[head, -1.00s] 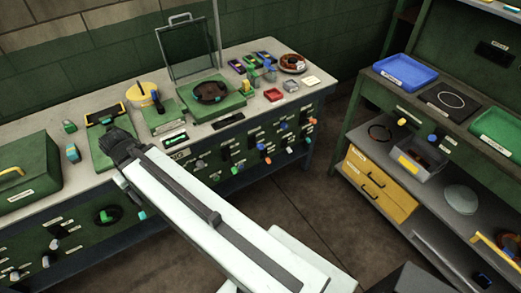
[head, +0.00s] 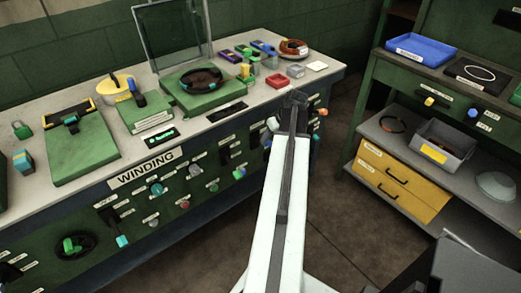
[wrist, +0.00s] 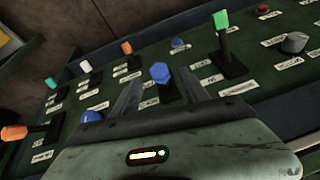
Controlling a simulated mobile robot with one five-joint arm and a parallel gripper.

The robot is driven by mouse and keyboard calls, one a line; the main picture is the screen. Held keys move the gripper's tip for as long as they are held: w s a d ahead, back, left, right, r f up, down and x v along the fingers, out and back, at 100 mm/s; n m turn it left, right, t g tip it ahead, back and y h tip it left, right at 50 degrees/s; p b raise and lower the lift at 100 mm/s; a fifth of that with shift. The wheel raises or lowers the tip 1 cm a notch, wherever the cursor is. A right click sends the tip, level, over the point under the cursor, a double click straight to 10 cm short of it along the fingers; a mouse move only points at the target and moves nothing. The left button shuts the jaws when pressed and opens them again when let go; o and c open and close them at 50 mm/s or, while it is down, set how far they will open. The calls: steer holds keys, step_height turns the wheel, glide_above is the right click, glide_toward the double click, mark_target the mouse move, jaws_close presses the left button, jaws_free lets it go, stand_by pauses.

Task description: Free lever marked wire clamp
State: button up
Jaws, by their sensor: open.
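My gripper (head: 297,97) is at the right end of the green winding bench's front panel, with the arm stretched over it. In the wrist view my gripper (wrist: 158,77) is open, with two dark fingers apart. A lever with a blue tip (wrist: 160,73) shows between the fingers, and no grip on it shows. A lever with a green tip (wrist: 221,20) stands upright to the right. Levers with orange (wrist: 127,48) and white (wrist: 85,66) tips are to the left. The labels are too small to read, so I cannot tell which lever is the wire clamp.
A blue knob (wrist: 92,117) is partly hidden by the gripper body. A red button (wrist: 177,43) and a grey knob (wrist: 294,42) are on the panel. The bench top (head: 215,150) holds several fixtures. A shelf with yellow drawers (head: 395,180) stands right, with bare floor between.

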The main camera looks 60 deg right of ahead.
steer(key=shift+w+f, duration=0.1)
steer(key=shift+w, duration=0.05)
steer(key=b+x, duration=0.7)
steer(key=shift+w+f, duration=0.1)
steer(key=shift+f, duration=0.25)
steer(key=shift+r, duration=0.1)
jaws_close()
steer(key=shift+a, duration=0.1)
stand_by(0.8)
